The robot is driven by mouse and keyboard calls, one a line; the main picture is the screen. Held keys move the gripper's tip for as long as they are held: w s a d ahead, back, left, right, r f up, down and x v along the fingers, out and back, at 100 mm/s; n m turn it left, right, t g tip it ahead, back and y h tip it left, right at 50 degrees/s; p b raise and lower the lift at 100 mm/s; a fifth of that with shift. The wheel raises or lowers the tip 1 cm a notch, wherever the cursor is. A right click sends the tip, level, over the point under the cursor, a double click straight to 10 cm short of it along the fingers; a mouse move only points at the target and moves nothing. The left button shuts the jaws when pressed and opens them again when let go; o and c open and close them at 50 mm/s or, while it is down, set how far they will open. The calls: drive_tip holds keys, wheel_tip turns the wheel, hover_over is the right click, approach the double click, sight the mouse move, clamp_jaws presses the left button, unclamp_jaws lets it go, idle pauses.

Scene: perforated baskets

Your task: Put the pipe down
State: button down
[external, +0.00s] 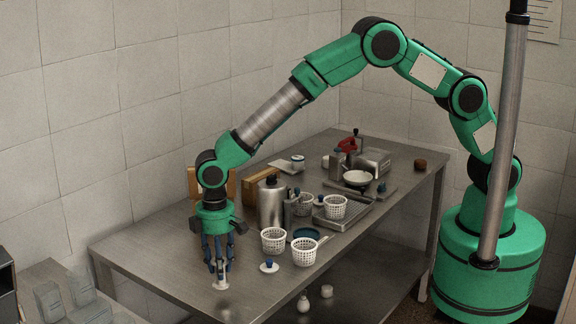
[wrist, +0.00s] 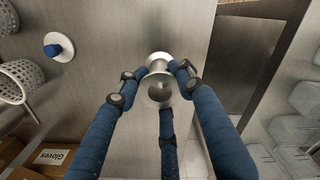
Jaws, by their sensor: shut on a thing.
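The pipe (wrist: 160,88) is a short metal piece with flanged, rounded ends, seen nearly end-on in the wrist view. My gripper (external: 217,262) points down with its blue fingers closed around the pipe. In the external view the pipe's pale lower end (external: 222,284) shows just under the fingertips, at the near left part of the metal table (external: 150,252). The pipe looks upright and very close to the tabletop. I cannot tell whether it touches. The fingers hide part of its middle.
A white disc with a blue knob (external: 269,267) stands right of my gripper. White perforated baskets (external: 304,252) and a metal canister (external: 271,203) are further right and back. Cardboard boxes (wrist: 50,158) lie behind. The table's left end is clear; its front edge is near.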

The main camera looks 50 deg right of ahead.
drive_tip(key=shift+f, duration=1.7)
drive_tip(key=shift+f+b, duration=0.15)
drive_tip(key=shift+b, duration=0.15)
drive_tip(key=c, duration=1.1)
unclamp_jaws()
wheel_tip(320, 180, up, 12)
drive_tip(key=shift+r+p, duration=0.15)
drive_tip(key=shift+p, duration=0.65)
